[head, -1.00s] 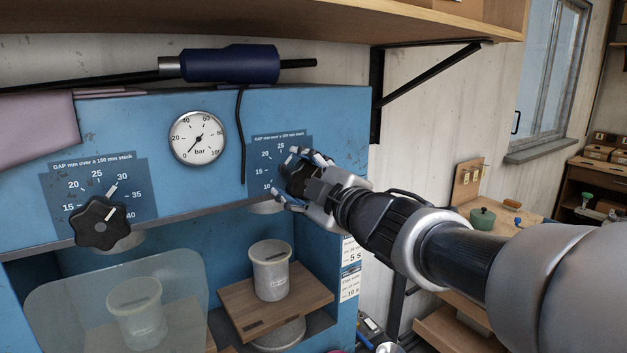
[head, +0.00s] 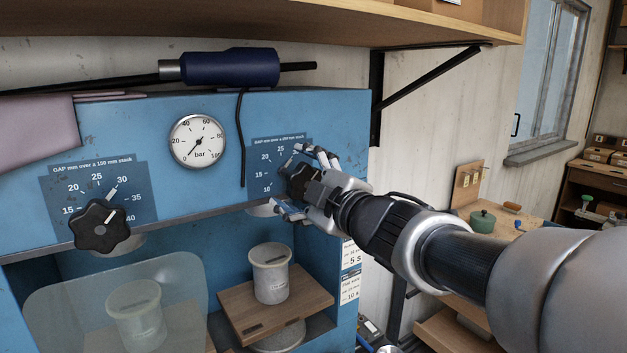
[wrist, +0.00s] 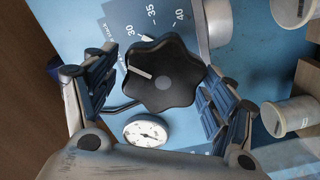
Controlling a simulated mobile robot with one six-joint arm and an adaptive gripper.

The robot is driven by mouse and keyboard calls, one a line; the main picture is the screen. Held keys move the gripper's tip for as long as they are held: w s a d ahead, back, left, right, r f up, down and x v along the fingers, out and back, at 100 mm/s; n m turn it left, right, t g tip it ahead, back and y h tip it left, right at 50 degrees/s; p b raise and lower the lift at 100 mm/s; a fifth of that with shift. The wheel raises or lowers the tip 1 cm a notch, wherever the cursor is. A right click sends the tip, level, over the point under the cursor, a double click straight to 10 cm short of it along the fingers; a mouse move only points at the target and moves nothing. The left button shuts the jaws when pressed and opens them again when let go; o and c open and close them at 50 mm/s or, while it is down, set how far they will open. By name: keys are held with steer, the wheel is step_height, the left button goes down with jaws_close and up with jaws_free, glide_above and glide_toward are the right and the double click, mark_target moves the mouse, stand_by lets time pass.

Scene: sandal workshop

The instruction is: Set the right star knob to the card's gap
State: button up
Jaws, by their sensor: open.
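The right star knob (head: 300,180) is black and lobed, on the blue press front over a dark blue gap scale (head: 268,160). My gripper (head: 298,182) is open, its fingers on either side of the knob, with gaps showing in the wrist view. There the knob (wrist: 165,75) fills the space between the fingers (wrist: 158,92). Its white line points up-left, below the 30 of the scale (wrist: 122,45). A white mark stands on the scale between 30 and 35. My finger hides the lower numbers. I cannot make out a card naming the gap.
A left star knob (head: 100,226) sits on a matching scale. A pressure gauge (head: 197,141) is between the scales. Below, a pale cup (head: 270,272) stands on a wooden board (head: 235,305). A shelf (head: 300,30) overhangs. Printed cards (head: 350,272) hang on the press's right edge.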

steer(key=v, duration=1.2)
steer(key=shift+w+d, duration=0.1)
steer(key=s+d+f+m+g+h, duration=0.1)
steer(key=s+d+f+m+h, duration=0.2)
steer(key=d+f+m+h, duration=0.35)
steer(key=s+d+f+m+g+h, duration=0.1)
steer(key=s+d+f+m+h, duration=0.3)
steer(key=d+m, duration=0.45)
steer(key=s+a+f+m+g, duration=0.2)
steer(key=s+f+g, duration=0.2)
steer(key=s+f, duration=0.3)
steer(key=s+a+f+m+g, duration=0.1)
steer(key=s+a+f+g, duration=0.1)
steer(key=s+f+g, duration=0.2)
steer(key=s+f, duration=0.3)
steer(key=s, duration=0.2)
steer(key=shift+s+f+m, duration=0.15)
steer(key=shift+f+m, duration=0.15)
steer(key=shift+m, duration=0.1)
